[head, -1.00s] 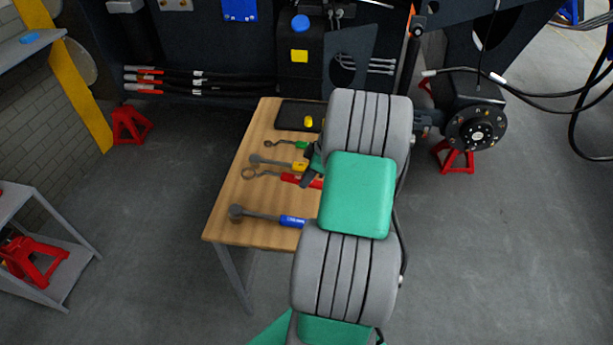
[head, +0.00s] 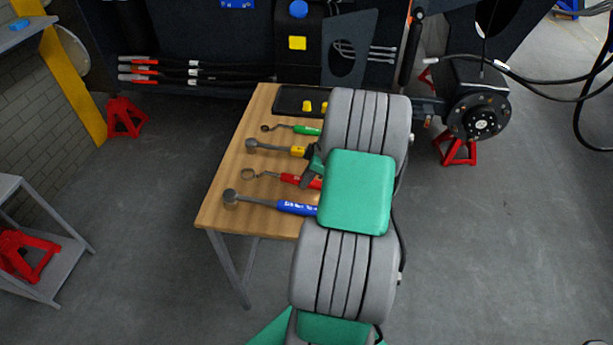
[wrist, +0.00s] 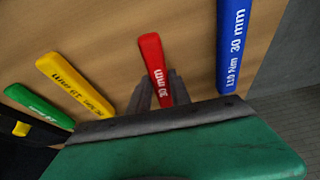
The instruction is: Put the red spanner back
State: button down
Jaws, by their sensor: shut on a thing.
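The red spanner (head: 290,178) is between the yellow and blue tools at the wooden table (head: 222,190), its ring end to the left. In the wrist view its red handle (wrist: 152,56) runs between the two dark fingers. My gripper (head: 310,175) is shut on this handle; the wrist view shows the fingers (wrist: 159,84) on either side of it. The green housing of my arm hides the handle's right end in the head view. I cannot tell whether the spanner touches the table top or is just above it.
The yellow tool (head: 275,148) and green spanner (head: 305,130) lie behind the red one; the blue tool (head: 270,204) lies in front, near the table's front edge. A dark tray (head: 290,98) is at the table's back. Red stands (head: 124,117) are on the floor.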

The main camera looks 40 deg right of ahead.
jog(key=c, duration=1.1)
grip_release()
jog(key=v, duration=0.7)
jog(key=shift+s+d+r, duration=0.1)
jog(key=shift+d+r, duration=0.05)
jog(key=shift+r, duration=0.25)
jog(key=a+r+m+g+h, duration=0.15)
jog(key=a+r, duration=0.25)
jog(key=a, duration=0.9)
jog(key=a+r+m+t, duration=0.1)
jog(key=a+r+m, duration=0.2)
jog(key=a, duration=0.9)
jog(key=s+a+m+h, duration=0.1)
jog(key=s+a+m, duration=0.1)
jog(key=s+a, duration=0.5)
jog(key=shift+a, duration=0.15)
